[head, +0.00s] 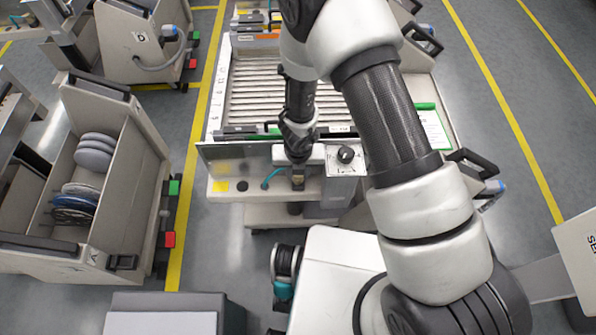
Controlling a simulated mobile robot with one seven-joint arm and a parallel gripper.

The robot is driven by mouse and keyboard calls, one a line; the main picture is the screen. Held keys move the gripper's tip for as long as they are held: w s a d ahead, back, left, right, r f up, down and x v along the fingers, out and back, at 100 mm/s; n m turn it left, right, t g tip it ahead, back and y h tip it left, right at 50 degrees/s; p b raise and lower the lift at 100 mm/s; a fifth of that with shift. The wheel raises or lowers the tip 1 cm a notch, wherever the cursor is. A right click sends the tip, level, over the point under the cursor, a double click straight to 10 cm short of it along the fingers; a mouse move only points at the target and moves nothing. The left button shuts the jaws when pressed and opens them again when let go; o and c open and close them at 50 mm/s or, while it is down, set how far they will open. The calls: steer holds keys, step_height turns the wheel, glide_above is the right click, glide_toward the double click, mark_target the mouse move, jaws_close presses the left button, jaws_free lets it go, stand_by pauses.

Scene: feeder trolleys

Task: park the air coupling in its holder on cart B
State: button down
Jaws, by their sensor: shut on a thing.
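I cannot make out the holder, or whether the coupling touches the cart. No letter is readable on the middle cart.
A yellow patch (221,186) and a dark round spot mark the cart's front ledge. A cart with reels (125,215) stands at left, another cart (118,45) at upper left. Yellow-lined floor (190,165) separates them.

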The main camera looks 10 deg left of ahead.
steer(key=shift+f+b, duration=0.45)
steer(key=shift+f, duration=0.05)
stand_by(0.3)
steer(key=c, duration=1.3)
jaws_free()
steer(key=shift+r, duration=0.15)
step_height(320, 180, up, 17)
steer(key=s+p, duration=0.2)
steer(key=p, duration=1)
steer(key=shift+s+d, duration=0.25)
steer(key=shift+d, duration=0.1)
